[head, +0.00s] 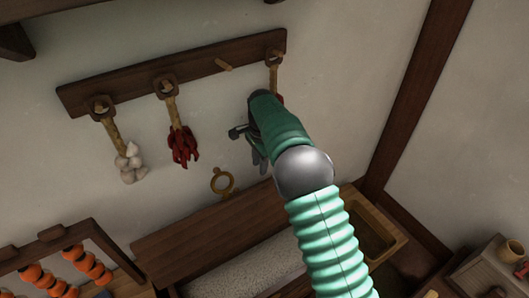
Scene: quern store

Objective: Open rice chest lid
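The rice chest's dark wooden lid (200,240) shows at the bottom centre and appears raised at the wall side. A brass ring (222,182) stands at its upper edge. Below the lid, a pale, grainy surface like rice (245,275) is visible, partly hidden by my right arm. My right gripper (248,145) is up and to the right of the ring, apart from it in the picture. Its fingers are partly hidden by the wrist, and I cannot tell whether they are open. My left gripper is not in view.
A wall peg rail (200,72) holds garlic (130,163), red chillies (182,145) and another bundle partly behind my gripper. A rack of orange fruit (70,265) stands at lower left. A wooden box (385,243) and a pale pot (510,249) are at lower right.

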